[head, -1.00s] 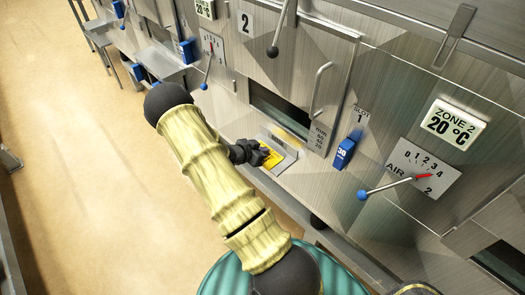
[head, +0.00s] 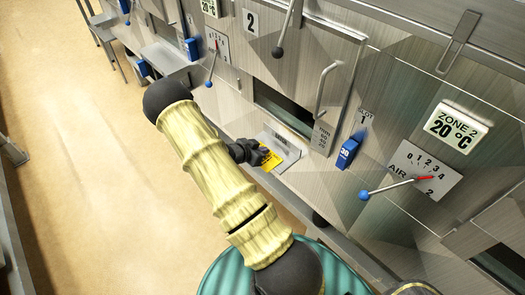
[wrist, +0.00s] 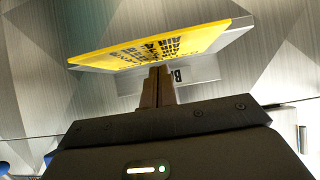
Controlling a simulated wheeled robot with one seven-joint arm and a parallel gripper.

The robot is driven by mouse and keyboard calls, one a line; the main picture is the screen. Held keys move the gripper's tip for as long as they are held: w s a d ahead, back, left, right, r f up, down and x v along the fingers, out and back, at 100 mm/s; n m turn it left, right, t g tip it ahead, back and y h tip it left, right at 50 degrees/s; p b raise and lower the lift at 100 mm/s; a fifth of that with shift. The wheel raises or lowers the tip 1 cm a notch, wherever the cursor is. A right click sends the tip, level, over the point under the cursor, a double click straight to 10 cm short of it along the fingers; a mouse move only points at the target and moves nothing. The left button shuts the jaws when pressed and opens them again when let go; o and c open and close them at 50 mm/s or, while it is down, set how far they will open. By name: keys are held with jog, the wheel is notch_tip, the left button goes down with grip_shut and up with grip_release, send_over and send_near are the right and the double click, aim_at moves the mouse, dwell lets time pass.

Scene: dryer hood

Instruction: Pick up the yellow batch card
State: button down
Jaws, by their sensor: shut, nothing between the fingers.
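The yellow batch card (head: 271,161) with black print sits at the small pale holder (head: 284,146) on the front of the steel dryer, below a dark slot. In the wrist view the card (wrist: 150,46) spans the top, tilted, with a grey plate edge along its right side. My gripper (head: 262,156) is at the card in the head view and hides its left part. In the wrist view my fingers (wrist: 159,72) are together just below the card's lower edge, with nothing held between them. Whether they touch the card cannot be told.
A blue tag marked 30 (head: 347,153) and a lever with a blue knob (head: 364,195) are right of the holder. A curved handle (head: 324,88) stands out above it. The tan floor (head: 85,190) at left is open.

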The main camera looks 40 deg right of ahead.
jog(key=shift+r+p, duration=0.45)
jog(key=shift+r, duration=0.05)
jog(key=s+a+b, duration=0.1)
jog(key=a+b, duration=0.1)
jog(key=a, duration=1)
jog(key=shift+f+b, duration=0.15)
jog(key=shift+b, duration=0.15)
